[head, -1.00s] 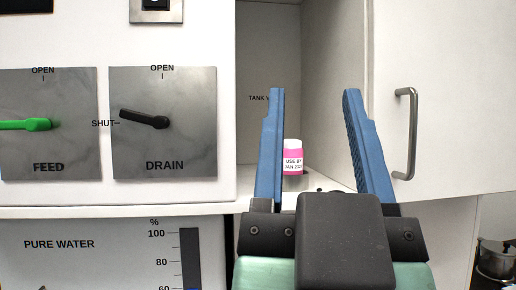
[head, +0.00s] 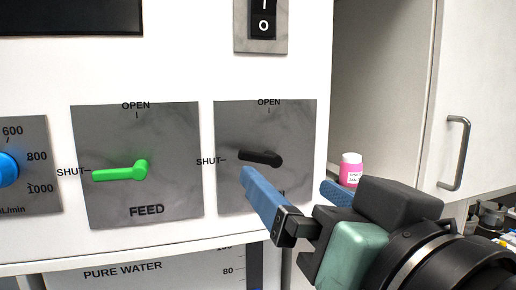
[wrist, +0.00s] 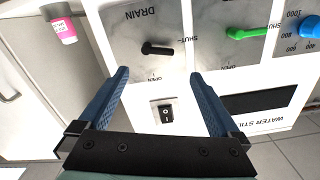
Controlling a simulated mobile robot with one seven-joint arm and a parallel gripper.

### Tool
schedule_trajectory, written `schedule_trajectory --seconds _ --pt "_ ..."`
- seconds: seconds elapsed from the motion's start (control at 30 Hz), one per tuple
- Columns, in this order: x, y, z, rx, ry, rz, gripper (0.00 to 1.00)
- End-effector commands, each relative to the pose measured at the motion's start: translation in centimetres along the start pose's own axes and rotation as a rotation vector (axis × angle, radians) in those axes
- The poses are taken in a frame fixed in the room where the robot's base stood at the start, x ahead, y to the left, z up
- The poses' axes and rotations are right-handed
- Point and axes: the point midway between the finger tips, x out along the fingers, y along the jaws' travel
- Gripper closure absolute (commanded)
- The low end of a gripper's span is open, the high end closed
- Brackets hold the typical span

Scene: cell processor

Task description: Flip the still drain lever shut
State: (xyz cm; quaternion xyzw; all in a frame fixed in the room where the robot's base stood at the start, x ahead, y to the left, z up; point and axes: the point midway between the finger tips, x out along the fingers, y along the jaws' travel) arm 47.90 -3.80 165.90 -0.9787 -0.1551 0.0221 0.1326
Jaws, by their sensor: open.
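The drain lever (head: 260,158) is black and sits on the grey DRAIN panel (head: 300,125). Its handle points left, toward the SHUT mark, tilted slightly up. My gripper (head: 286,179) is open and empty, just below and to the right of the lever in the head view. Its left finger covers part of the DRAIN label. In the wrist view, which shows the panel upside down, the lever (wrist: 158,49) lies beyond and between the open fingertips (wrist: 160,73). I see no contact with it.
The green feed lever (head: 120,172) points left to SHUT on the neighbouring panel. A rocker switch (head: 264,18) is above. A pink bottle (head: 350,170) stands in the open compartment at right, beside a door with a metal handle (head: 456,152).

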Motion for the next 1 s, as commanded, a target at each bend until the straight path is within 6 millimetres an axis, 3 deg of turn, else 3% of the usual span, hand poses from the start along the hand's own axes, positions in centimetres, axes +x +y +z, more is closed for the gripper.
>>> schedule_trajectory --seconds 0.3,0.5,0.93,1.0 --pt "6.7 -0.2 -0.4 0.003 -0.003 -0.002 0.01" --pt "9.5 -0.1 -0.3 0.001 0.0 -0.001 0.01" --pt "10.4 0.0 0.0 -0.001 0.002 0.0 0.01" --pt "10.4 0.0 -0.1 -0.001 0.002 0.0 0.14"
